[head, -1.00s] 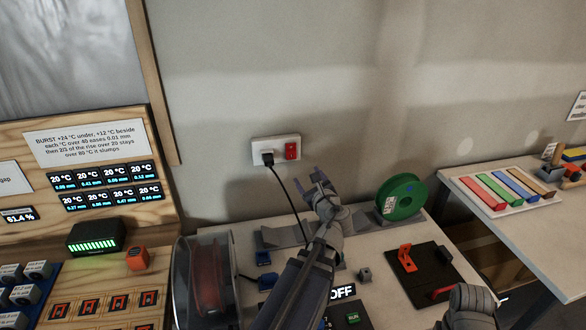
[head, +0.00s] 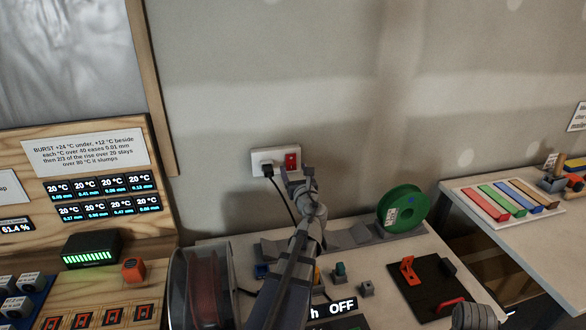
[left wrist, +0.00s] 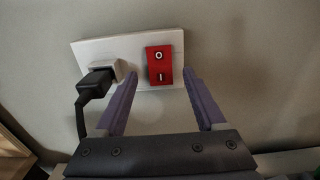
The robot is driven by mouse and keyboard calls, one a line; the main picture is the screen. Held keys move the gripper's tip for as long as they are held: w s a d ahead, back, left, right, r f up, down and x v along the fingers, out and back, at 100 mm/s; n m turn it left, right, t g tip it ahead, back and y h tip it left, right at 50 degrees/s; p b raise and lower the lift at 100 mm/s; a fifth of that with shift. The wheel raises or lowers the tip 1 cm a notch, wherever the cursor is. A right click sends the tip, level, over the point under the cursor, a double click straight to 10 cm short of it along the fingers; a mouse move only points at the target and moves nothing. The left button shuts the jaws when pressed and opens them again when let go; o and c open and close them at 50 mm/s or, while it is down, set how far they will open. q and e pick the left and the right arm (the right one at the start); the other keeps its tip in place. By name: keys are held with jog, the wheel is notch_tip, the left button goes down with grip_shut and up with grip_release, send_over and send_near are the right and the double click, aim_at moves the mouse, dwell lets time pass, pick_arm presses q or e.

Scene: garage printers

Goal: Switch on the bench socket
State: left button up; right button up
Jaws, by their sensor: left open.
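The bench socket (head: 263,158) is a white wall plate with a black plug (left wrist: 98,84) in its left half and a red rocker switch (head: 291,161) on its right. In the left wrist view the red rocker (left wrist: 160,67) shows O above and I below; I cannot tell which side is pressed in. My left gripper (head: 296,174) is open and empty, just below the switch in the head view. In the left wrist view its purple fingers (left wrist: 160,76) lie either side of the rocker's lower part; contact cannot be told.
A black cable hangs from the plug beside my left gripper. Below are a clear-cased spool (head: 205,285), a green spool (head: 403,208), a display reading OFF (head: 342,305) and a black plate (head: 425,282). A wooden panel (head: 85,150) stands left. The wall around the socket is clear.

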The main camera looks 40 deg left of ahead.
pick_arm(q)
jog(key=shift+x, duration=1.05)
grip_shut()
